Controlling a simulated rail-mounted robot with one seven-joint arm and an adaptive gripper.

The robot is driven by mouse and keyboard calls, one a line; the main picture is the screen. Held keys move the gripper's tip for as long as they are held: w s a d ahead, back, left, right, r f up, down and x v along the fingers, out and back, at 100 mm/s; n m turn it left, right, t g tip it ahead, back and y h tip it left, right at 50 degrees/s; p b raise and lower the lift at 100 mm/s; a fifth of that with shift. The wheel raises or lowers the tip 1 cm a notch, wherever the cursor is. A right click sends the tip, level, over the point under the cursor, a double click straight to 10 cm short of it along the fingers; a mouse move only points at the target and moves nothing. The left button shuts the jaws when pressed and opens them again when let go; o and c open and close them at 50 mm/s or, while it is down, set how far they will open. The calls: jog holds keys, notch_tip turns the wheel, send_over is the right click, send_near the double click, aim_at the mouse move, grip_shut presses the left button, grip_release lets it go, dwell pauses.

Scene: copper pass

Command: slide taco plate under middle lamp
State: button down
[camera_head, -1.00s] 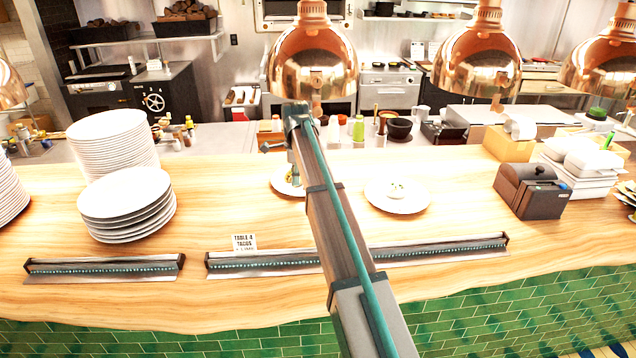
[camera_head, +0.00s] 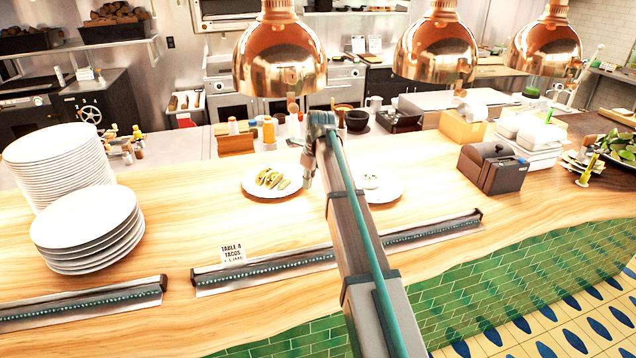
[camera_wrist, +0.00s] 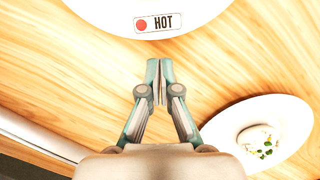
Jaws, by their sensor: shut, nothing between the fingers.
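The taco plate (camera_head: 252,188) is white and round and holds several tacos (camera_head: 272,179). It lies on the wooden counter, left of my gripper (camera_head: 307,185) in the head view. My gripper (camera_wrist: 160,82) is shut and empty, pointing at the counter between two plates. A white plate edge (camera_wrist: 190,10) with a red-dotted HOT label (camera_wrist: 158,23) shows at the top of the wrist view. Three copper lamps hang over the counter: a left one (camera_head: 280,58), a middle one (camera_head: 435,48) and a right one (camera_head: 545,46). My arm hides part of the counter.
A second white plate (camera_head: 385,192) with a small bowl (camera_wrist: 256,136) lies right of my gripper. Plate stacks (camera_head: 88,222) stand at left. A ticket rail (camera_head: 400,232) holds a TABLE 4 TACOS card (camera_head: 232,251). A dark box (camera_head: 492,170) stands at right.

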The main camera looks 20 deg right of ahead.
aim_at(293, 185)
jog(key=w+a+p, duration=0.1)
jog(key=w+a, duration=0.1)
jog(key=w+a+p, duration=0.1)
jog(key=w, duration=0.1)
jog(key=shift+w+a+r, duration=0.1)
jog(key=shift+w+a, duration=0.15)
jog(key=shift+a, duration=0.15)
jog(key=shift+s+f+p, duration=0.2)
jog(key=shift+f+p, duration=0.1)
jog(key=shift+f, duration=0.05)
jog(key=shift+d+f, duration=0.1)
jog(key=shift+f, duration=0.4)
jog(key=s+d, duration=0.1)
jog(key=s, duration=0.1)
jog(key=s+d, duration=0.1)
jog(key=d, duration=0.1)
jog(key=shift+s+f, duration=0.15)
jog(key=shift+s, duration=0.2)
jog(key=shift+w, duration=0.2)
jog(key=shift+w+a, duration=0.15)
jog(key=shift+w, duration=0.05)
jog(key=shift+p+v, duration=0.75)
jog(key=shift+v, duration=0.15)
